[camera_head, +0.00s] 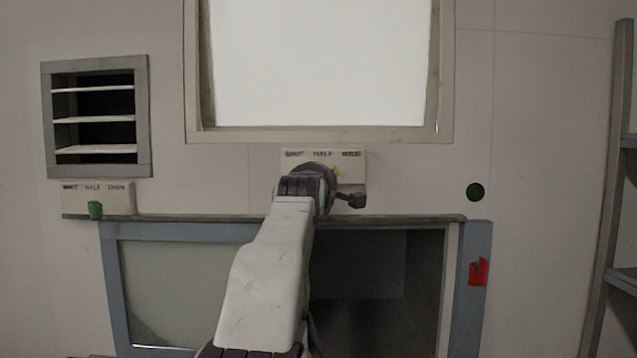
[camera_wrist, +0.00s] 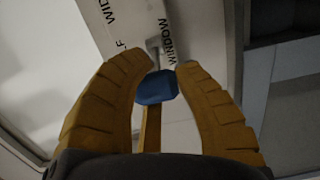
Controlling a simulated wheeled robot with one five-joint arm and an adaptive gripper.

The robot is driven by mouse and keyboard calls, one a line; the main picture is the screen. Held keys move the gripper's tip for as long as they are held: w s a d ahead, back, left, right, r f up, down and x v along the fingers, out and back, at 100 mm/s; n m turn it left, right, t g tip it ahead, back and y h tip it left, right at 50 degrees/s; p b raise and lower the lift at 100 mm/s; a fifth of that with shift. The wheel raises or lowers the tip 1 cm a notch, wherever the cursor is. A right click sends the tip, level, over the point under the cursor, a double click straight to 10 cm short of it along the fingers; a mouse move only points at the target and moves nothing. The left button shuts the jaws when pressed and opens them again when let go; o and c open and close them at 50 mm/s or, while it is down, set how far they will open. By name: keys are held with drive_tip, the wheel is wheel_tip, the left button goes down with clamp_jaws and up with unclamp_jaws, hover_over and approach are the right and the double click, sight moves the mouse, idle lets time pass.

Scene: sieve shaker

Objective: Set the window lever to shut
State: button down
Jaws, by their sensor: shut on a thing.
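The window lever plate (camera_head: 323,154) is a pale panel under the bright window, marked SHUT, HALF and WIDE from left to right. In the wrist view, the lever's blue knob (camera_wrist: 155,88) sits on a short metal stem, between the orange-brown fingers of my gripper (camera_wrist: 166,64). The words WIDE, part of HALF and WINDOW show on the plate behind. My gripper is shut on the knob. In the head view my gripper (camera_head: 335,172) is in front of the plate, and my arm hides the lever. I cannot tell exactly which mark the lever points at.
The bright window (camera_head: 320,134) is above. At left are a slatted vent (camera_head: 45,120) and its own plate with a green lever (camera_head: 95,210). Below is a blue-framed hatch (camera_head: 112,290). At right are a green button (camera_head: 475,192), a red handle (camera_head: 478,271) and a shelf rack (camera_head: 612,170).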

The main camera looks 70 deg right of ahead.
drive_tip(key=shift+w+a+r, duration=0.15)
drive_tip(key=shift+a+r, duration=0.1)
drive_tip(key=shift+r, duration=0.3)
drive_tip(key=c, duration=1.2)
unclamp_jaws()
drive_tip(key=shift+a, duration=0.2)
drive_tip(key=o, duration=0.5)
drive_tip(key=shift+d+f, duration=0.15)
drive_tip(key=shift+f, duration=0.1)
drive_tip(key=shift+c, duration=0.2)
drive_tip(key=v, duration=1.2)
drive_tip(key=shift+o, duration=0.3)
drive_tip(key=shift+f, duration=0.1)
